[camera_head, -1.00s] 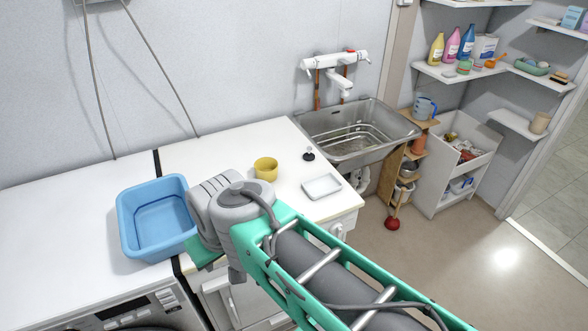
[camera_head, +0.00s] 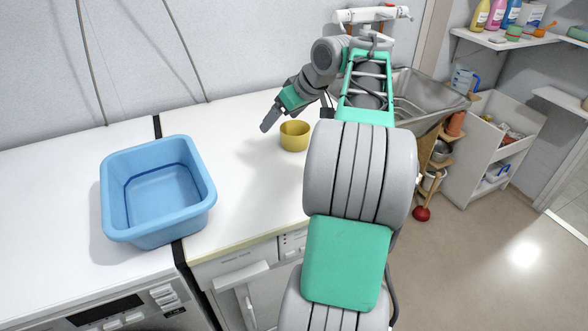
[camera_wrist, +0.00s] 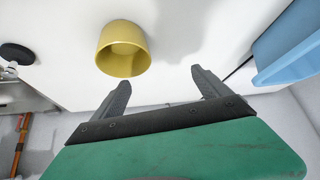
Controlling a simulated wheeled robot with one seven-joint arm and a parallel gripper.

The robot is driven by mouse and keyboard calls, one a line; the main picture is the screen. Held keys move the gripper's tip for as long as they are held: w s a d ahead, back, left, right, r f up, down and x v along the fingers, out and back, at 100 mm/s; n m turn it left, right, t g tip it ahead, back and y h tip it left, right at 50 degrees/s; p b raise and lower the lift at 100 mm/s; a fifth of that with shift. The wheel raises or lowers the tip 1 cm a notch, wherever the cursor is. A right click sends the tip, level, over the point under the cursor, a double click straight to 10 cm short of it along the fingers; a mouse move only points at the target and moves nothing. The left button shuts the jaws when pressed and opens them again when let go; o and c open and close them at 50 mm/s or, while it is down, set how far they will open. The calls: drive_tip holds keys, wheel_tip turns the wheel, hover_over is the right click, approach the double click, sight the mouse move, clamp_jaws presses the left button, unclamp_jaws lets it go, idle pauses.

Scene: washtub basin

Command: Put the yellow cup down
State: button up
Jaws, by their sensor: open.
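The yellow cup (camera_head: 294,136) stands upright on the white counter, to the right of the blue basin. My gripper (camera_head: 267,127) is beside the cup, on its left and slightly above the counter in the head view. In the wrist view the cup (camera_wrist: 122,50) lies beyond the fingertips and to the left of the middle, apart from both fingers. My gripper (camera_wrist: 158,88) is open and empty there, with white counter showing between its fingers.
The blue basin (camera_head: 157,222) stands on the counter at the left; its edge also shows in the wrist view (camera_wrist: 288,50). A metal sink (camera_head: 428,98) is at the right behind my arm. White counter (camera_head: 225,140) is free between basin and cup.

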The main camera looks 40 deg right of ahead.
sight(290, 133)
drive_tip(key=shift+o, duration=1)
drive_tip(key=d+f, duration=0.1)
drive_tip(key=d, duration=0.1)
drive_tip(key=s+d, duration=0.1)
drive_tip(key=s+d+f+b, duration=0.1)
drive_tip(key=d, duration=0.1)
drive_tip(key=shift+s+d+f, duration=0.15)
drive_tip(key=shift+d+f, duration=0.2)
drive_tip(key=b+x, duration=0.2)
drive_tip(key=x, duration=0.5)
drive_tip(key=shift+w+a, duration=0.2)
drive_tip(key=shift+w, duration=0.05)
drive_tip(key=shift+r, duration=0.1)
drive_tip(key=c, duration=1.6)
